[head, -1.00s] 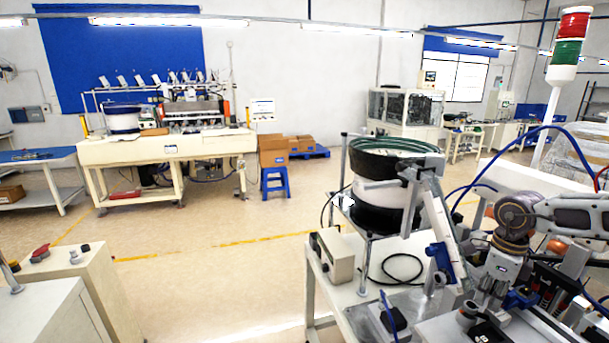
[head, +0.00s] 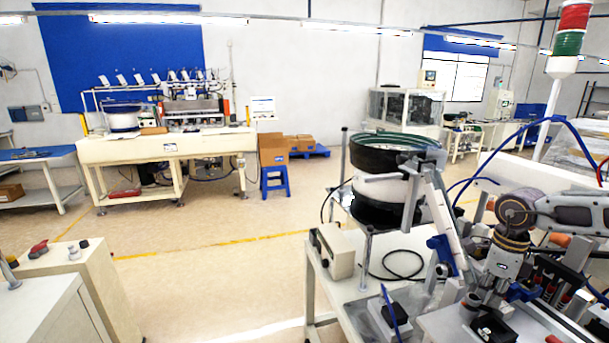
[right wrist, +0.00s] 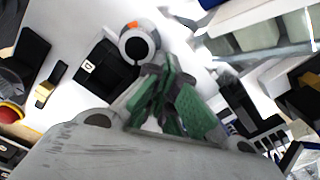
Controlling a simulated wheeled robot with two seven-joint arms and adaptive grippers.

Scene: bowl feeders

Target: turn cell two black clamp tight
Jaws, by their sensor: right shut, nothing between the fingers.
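My right gripper (head: 478,297) reaches down over the machine plate at the lower right of the head view. In the right wrist view its green-padded fingers (right wrist: 165,98) are shut with nothing between them. Just beyond the fingertips is a round grey part (right wrist: 138,45) with a black centre and an orange mark. Next to it is a black block (right wrist: 100,68) with a white label. A black block (head: 493,328) also shows beside the gripper in the head view. I cannot tell which black part is the cell two clamp, or whether the fingers touch it. My left gripper is out of view.
A bowl feeder (head: 395,158) with a sloping chute (head: 443,225) stands left of my right arm. A beige control box (head: 336,250) and a loose black cable (head: 403,262) lie on its table. Open floor (head: 230,270) stretches to the left.

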